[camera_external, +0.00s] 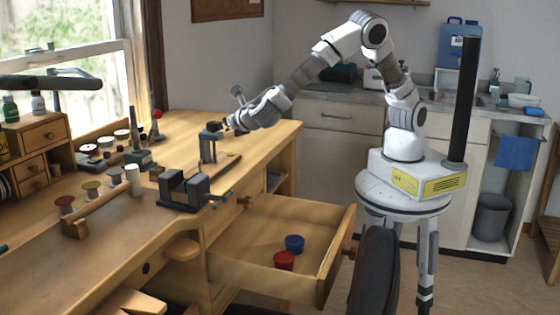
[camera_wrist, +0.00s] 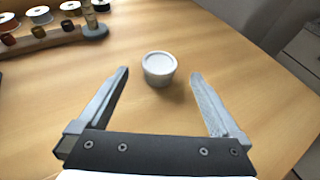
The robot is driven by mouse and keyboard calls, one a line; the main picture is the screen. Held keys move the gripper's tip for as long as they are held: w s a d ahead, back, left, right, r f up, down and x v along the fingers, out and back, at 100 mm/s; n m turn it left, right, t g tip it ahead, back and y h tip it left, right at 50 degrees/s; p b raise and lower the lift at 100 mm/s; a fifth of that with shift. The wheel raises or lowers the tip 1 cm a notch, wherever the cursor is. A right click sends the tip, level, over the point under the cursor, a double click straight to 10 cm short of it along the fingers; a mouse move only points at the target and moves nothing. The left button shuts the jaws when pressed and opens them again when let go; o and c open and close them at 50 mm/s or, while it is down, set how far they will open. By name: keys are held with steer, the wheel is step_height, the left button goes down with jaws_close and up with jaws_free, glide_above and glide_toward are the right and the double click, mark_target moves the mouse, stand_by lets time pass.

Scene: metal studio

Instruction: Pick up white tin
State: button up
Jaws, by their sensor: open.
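The white tin (camera_wrist: 159,69) is a small, round, lidded tub standing upright on the wooden workbench in the wrist view. My gripper (camera_wrist: 159,76) is open and empty. Its two fingers point toward the tin, one to the left and one to the right of it in the picture, with clear gaps on both sides. The tin is not between the jaws' inner ends; it appears near and beyond the fingertips. In the external view my gripper (camera_external: 229,123) is over the far part of the bench, and I cannot pick out the tin there.
A rack with several spools (camera_wrist: 40,17) is at the wrist view's upper left. In the external view a dark vise (camera_external: 184,190) and a grey stand (camera_external: 208,148) are on the bench. An open drawer (camera_external: 265,276) holds a blue and a red cup. Bench around the tin is clear.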

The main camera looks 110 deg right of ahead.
steer(key=shift+b+x, duration=0.45)
steer(key=shift+x, duration=2.5)
steer(key=shift+w+r, duration=0.1)
steer(key=shift+r, duration=0.15)
steer(key=c, duration=1.4)
steer(key=shift+c, duration=0.2)
steer(key=shift+r, duration=0.15)
